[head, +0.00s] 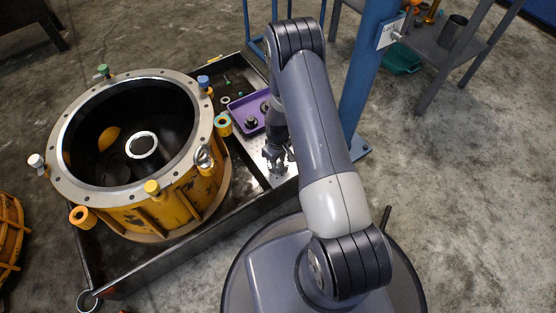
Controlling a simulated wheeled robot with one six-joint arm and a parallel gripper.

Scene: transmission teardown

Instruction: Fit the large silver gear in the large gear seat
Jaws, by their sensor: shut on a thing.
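My gripper (277,162) points down over a bare metal plate (281,182) on the right side of the black tray bench. It is shut on a small grey part at its fingertips, most likely the large silver gear, but its teeth and outline are too small and shadowed to make out. I cannot tell whether the part touches the plate. I cannot pick out the large gear seat for certain in this view.
A yellow housing (178,195) with a silver flange and coloured caps stands left of my gripper. A purple tray (240,106) with dark parts lies behind. A blue post (366,85) rises close on the right. The black tray's rim (195,247) runs along the front.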

